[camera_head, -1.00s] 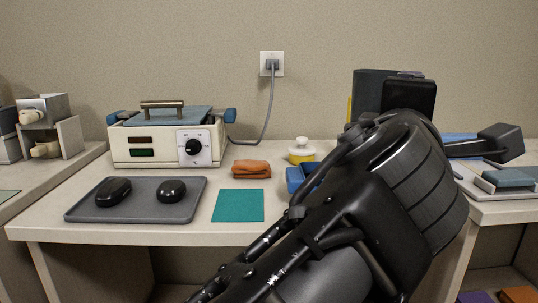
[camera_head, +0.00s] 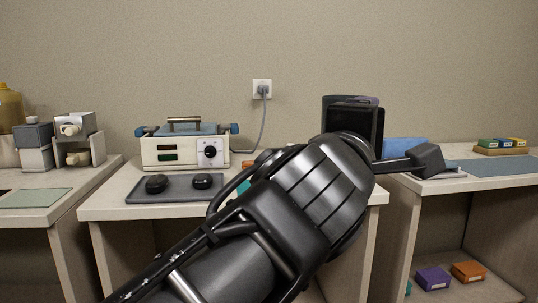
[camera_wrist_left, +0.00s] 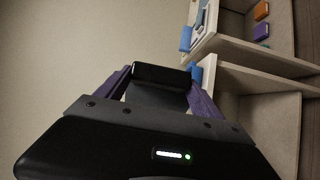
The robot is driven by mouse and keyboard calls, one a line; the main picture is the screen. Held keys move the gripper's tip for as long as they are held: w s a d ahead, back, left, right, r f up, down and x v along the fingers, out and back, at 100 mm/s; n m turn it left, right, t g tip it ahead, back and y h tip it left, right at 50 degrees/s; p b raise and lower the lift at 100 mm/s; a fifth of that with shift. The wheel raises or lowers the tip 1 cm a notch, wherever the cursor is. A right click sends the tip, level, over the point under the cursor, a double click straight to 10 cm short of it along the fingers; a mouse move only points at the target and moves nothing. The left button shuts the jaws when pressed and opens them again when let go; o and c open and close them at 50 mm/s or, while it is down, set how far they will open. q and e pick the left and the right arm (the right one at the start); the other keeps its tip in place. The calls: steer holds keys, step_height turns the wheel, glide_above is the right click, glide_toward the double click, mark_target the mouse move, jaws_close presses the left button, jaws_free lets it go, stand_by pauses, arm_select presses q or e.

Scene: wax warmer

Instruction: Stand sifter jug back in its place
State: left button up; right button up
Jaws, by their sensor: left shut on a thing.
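The sifter jug, as far as I can make it out, is the dark grey vessel (camera_head: 329,114) at the far end of my left arm. It is held up in front of the wall, above table height, and largely covered by black gripper parts. In the left wrist view, a dark body (camera_wrist_left: 155,97) sits between the purple fingers of my left gripper (camera_wrist_left: 160,78), which is shut on it. The head view hides the fingertips behind my wrist. I cannot tell how far the jug tilts. My right gripper is in neither view.
A cream warmer (camera_head: 185,148) and a grey mat (camera_head: 180,194) with two black rounded items stand on the middle table. My arm covers its right part. A right-hand table (camera_head: 455,182) stands beyond a gap. A left counter (camera_head: 85,176) holds grey blocks and an amber bottle (camera_head: 10,106).

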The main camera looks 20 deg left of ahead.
arm_select(q)
steer(key=w+a+f+m+h, duration=0.1)
steer(key=w+a+f+h, duration=0.2)
steer(key=f, duration=0.6)
steer(key=w+a+f+m+g, duration=0.1)
steer(key=w+a+f, duration=0.1)
steer(key=w+f, duration=0.5)
steer(key=w+a+f+m+h, duration=0.1)
steer(key=w+a+f+h, duration=0.15)
steer(key=f, duration=0.85)
steer(key=s+a+f, duration=0.1)
steer(key=a+f, duration=0.1)
steer(key=f, duration=0.5)
steer(key=s+a+f+y, duration=0.1)
steer(key=a+f, duration=0.1)
steer(key=f, duration=0.6)
steer(key=shift+s+a+f, duration=0.15)
steer(key=shift+s+a, duration=0.15)
